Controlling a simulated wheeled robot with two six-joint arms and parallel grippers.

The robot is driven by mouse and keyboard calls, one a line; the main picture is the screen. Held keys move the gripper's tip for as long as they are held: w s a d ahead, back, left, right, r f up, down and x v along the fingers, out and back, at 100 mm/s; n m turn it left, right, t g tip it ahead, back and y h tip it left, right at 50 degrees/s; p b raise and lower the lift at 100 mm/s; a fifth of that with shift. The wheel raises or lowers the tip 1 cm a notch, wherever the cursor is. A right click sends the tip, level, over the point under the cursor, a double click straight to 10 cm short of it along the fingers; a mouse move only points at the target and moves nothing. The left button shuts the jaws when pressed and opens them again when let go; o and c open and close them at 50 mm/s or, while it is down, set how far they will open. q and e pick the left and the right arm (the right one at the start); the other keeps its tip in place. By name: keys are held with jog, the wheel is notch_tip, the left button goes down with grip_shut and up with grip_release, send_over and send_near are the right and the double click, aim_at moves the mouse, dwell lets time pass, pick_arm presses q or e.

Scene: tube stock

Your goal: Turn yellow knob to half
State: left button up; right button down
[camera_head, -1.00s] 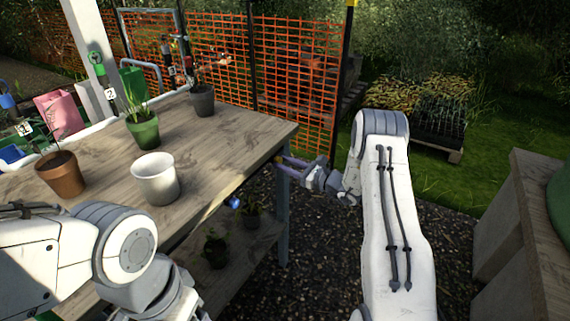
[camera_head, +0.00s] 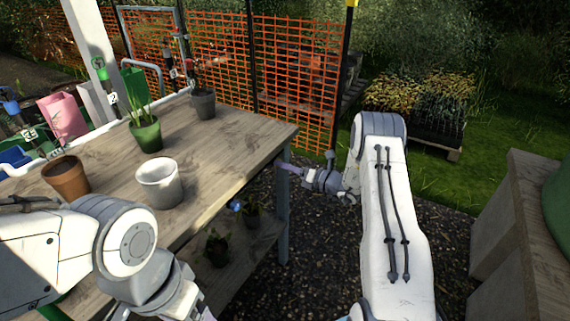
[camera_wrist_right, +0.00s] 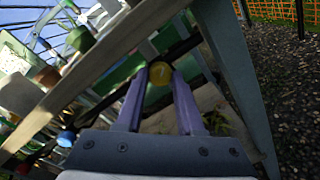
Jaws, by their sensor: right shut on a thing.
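The yellow knob (camera_wrist_right: 160,73) shows as a round face with a small pale mark in the right wrist view. It sits between the purple fingertips of my right gripper (camera_wrist_right: 160,78), which is shut on it. In the head view my right gripper (camera_head: 281,167) reaches in from the right to the table's near right corner; the knob itself is hidden there. My left arm comes in at the lower left. Only a bit of my left gripper (camera_head: 206,314) shows at the bottom edge, so its jaw state is unclear.
The wooden table (camera_head: 225,140) holds a white pot (camera_head: 160,186), a terracotta pot (camera_head: 66,177), a green pot (camera_head: 146,136) and a dark pot (camera_head: 203,106). A blue knob (camera_head: 235,206) is below its front edge. A table leg (camera_head: 283,225) stands close to my right gripper.

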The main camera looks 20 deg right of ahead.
jog(key=shift+d+m+p, duration=0.1)
jog(key=shift+m+p, duration=0.85)
jog(key=shift+m, duration=2.65)
jog(key=c, duration=0.5)
grip_release()
jog(key=shift+c, duration=0.2)
